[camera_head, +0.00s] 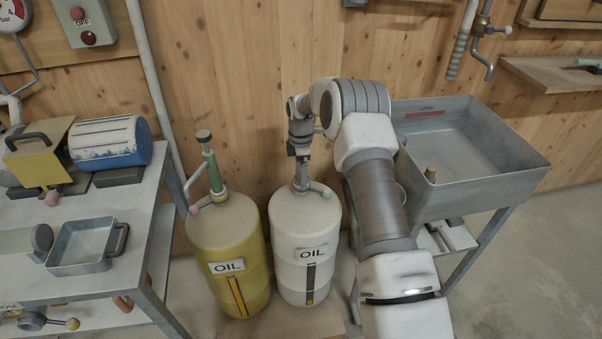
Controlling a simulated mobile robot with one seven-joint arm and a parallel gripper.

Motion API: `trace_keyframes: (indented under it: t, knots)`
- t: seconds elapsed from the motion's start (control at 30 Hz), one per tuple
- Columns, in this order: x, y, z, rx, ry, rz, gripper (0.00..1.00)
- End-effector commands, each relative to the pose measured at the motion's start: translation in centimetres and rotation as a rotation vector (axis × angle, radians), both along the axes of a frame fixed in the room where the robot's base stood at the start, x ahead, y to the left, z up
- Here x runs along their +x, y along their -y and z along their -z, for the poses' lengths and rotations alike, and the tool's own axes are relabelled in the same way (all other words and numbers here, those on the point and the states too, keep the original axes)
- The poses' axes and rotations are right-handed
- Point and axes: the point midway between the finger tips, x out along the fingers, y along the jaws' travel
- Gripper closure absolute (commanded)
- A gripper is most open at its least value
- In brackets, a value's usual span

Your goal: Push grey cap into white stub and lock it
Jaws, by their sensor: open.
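A white tank (307,245) labelled OIL stands on the floor in the middle. A short white stub (301,178) rises from its top, with a small side lever ending in a pink knob (327,193). My gripper (300,156) points down directly above the stub, open, very close to its top. I cannot tell whether its fingers touch anything. No separate grey cap shows clearly on the white stub; the gripper covers that spot.
A metal workbench (70,230) with a blue motor (105,142) and a small tray (83,247) stands at the left. A deep grey metal trough (480,160) on legs is to the right of my arm. A wooden wall closes the back. Open floor shows at lower right.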

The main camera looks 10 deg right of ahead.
Motion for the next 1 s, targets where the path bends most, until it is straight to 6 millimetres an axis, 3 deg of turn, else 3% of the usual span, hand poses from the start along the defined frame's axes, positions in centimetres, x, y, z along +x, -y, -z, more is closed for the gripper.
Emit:
trace_keyframes:
  t: [0.17, 0.6, 0.8, 1.0]
  knots:
    - [0.1, 0.0, -3.0, 0.000, 0.004, 0.001, 0.08]
    - [0.1, 0.0, -13.5, 0.000, 0.004, 0.001, 0.08]
    - [0.1, 0.0, -16.3, 0.000, 0.002, 0.000, 0.08]
    - [0.0, 0.0, -17.2, 0.000, 0.001, 0.000, 0.08]
